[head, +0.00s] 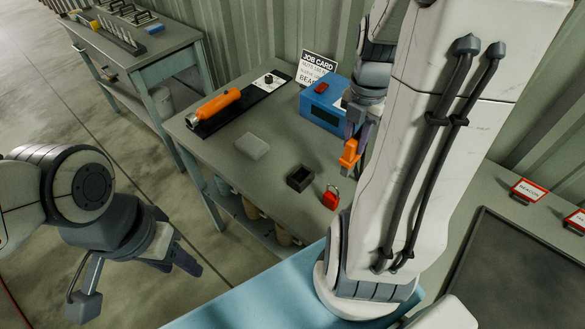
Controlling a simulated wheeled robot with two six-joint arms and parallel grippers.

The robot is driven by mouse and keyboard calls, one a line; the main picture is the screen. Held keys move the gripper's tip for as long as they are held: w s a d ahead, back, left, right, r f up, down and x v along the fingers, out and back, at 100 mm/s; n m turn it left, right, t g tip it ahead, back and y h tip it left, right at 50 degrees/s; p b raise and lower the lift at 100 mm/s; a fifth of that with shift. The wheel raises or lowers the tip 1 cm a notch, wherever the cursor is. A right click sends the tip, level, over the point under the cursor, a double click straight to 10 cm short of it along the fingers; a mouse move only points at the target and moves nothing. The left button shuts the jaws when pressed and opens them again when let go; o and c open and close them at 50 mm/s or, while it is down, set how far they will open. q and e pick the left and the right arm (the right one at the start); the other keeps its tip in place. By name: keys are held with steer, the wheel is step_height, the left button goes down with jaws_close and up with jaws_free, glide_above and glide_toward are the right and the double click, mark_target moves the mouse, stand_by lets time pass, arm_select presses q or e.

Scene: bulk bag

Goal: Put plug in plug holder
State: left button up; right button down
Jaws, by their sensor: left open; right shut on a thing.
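My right gripper (358,132) reaches down over the grey table and is shut on an orange piece (349,155), which looks like the plug. It holds the piece to the right of and beyond a small dark open-topped square box (300,177), which looks like the plug holder. The box appears empty, and the piece is apart from it. My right arm hides part of the table's right side. My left gripper (133,282) is open and empty, over the floor at lower left, away from the table.
A red padlock (331,197) stands close right of the box. The table's front left is clear.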

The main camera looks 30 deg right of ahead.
steer(key=w+a+f+p, duration=0.2)
steer(key=w+a+f, duration=0.5)
steer(key=w+f, duration=0.3)
steer(key=shift+f+p, duration=0.3)
steer(key=shift+f, duration=0.2)
steer(key=shift+f, duration=0.1)
steer(key=c, duration=0.7)
jaws_free()
